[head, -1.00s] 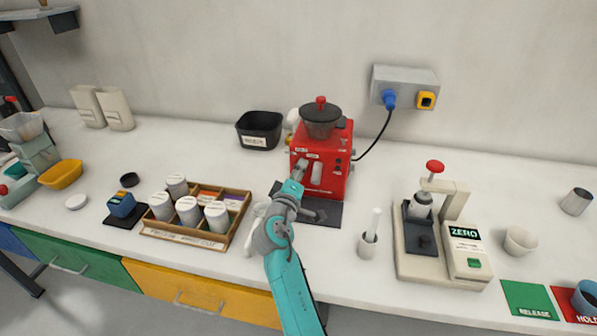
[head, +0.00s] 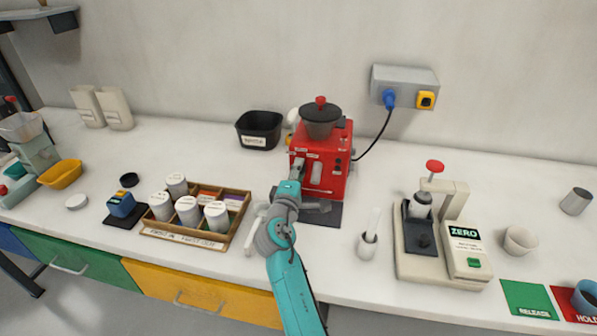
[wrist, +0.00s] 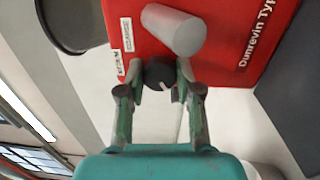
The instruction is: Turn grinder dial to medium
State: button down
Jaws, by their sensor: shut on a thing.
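The red grinder (head: 322,172) with a dark hopper on top stands at the back middle of the counter, on a dark mat. In the wrist view its red face (wrist: 226,28) fills the upper part. A round black dial (wrist: 160,73) with a light pointer mark is on that face, beside small white labels (wrist: 122,50). My gripper (wrist: 160,80) is shut on the dial, one finger on each side of it. The label text is too small to read.
A pale cylindrical spout (wrist: 176,30) sticks out close to my fingers. A black bin (head: 259,131) stands left of the grinder. A wooden tray of canisters (head: 183,238) is at the front left, and a press on a scale (head: 418,265) is at the right.

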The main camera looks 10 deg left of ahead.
jog(key=c, duration=1.1)
grip_release()
jog(key=shift+o, duration=0.2)
jog(key=shift+s, duration=0.1)
jog(key=s, duration=1.2)
jog(key=shift+a+f, duration=0.3)
jog(key=shift+a, duration=0.1)
jog(key=shift+w, duration=0.1)
